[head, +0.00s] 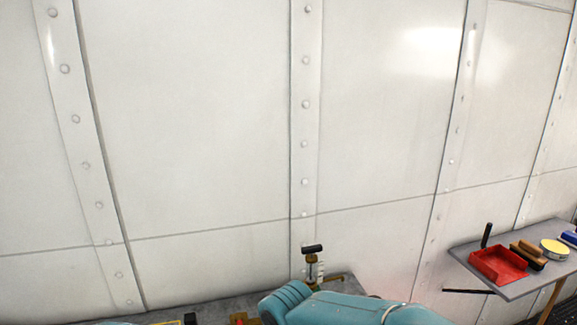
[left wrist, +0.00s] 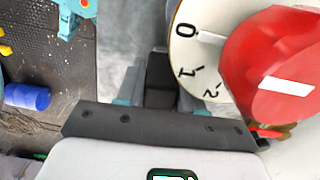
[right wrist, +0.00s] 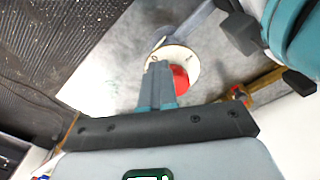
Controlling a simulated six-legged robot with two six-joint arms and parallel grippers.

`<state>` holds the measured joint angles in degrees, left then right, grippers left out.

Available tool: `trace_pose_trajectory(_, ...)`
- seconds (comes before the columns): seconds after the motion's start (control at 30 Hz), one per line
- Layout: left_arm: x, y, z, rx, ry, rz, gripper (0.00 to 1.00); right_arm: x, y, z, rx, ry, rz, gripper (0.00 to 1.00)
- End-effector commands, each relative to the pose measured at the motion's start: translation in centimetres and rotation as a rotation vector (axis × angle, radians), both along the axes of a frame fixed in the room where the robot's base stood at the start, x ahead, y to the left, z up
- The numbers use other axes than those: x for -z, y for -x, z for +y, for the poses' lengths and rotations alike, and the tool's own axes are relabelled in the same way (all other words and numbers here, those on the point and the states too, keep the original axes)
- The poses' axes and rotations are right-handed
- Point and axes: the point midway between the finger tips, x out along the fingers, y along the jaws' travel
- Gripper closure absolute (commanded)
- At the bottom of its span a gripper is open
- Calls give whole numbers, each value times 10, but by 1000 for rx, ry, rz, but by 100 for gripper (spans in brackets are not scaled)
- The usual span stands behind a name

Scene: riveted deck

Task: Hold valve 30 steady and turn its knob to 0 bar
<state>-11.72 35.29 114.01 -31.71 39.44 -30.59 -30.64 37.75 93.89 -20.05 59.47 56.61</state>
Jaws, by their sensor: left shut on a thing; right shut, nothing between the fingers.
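A valve has a white dial (left wrist: 190,60) with black 0, 1 and 2 and a red knob (left wrist: 285,65) carrying a white bar. The bar does not line up with the 0. The number 30 is not legible. My left gripper (left wrist: 160,75) is shut on a dark part of the valve beside the dial; the grip is partly hidden. In the right wrist view the white dial (right wrist: 182,56) and red knob (right wrist: 180,79) show just beyond my right gripper (right wrist: 158,66), which is shut and empty. Its tips overlap the dial's lower left in that picture; contact cannot be told.
In the head view a brass fitting with a black top (head: 312,262) stands on the grey bench (head: 225,306). At right a grey shelf (head: 515,287) holds a red tray (head: 498,266), a brush and a yellow-topped tin (head: 554,248). A blue cylinder (left wrist: 27,96) shows in the left wrist view.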

Motion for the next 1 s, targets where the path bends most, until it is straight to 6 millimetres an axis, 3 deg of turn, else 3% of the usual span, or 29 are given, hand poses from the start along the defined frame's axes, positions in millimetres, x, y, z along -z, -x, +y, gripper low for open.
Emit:
trace_pose_trajectory(0.03, 2, 3, 1, 9, -6, 8, 100, 14, 3, -3, -3, 14, 19, 100)
trace_pose_trajectory(1.0, 1, 0, 0, 5, -2, 1, 100, 10, -1, 23, -5, 9, 15, 100)
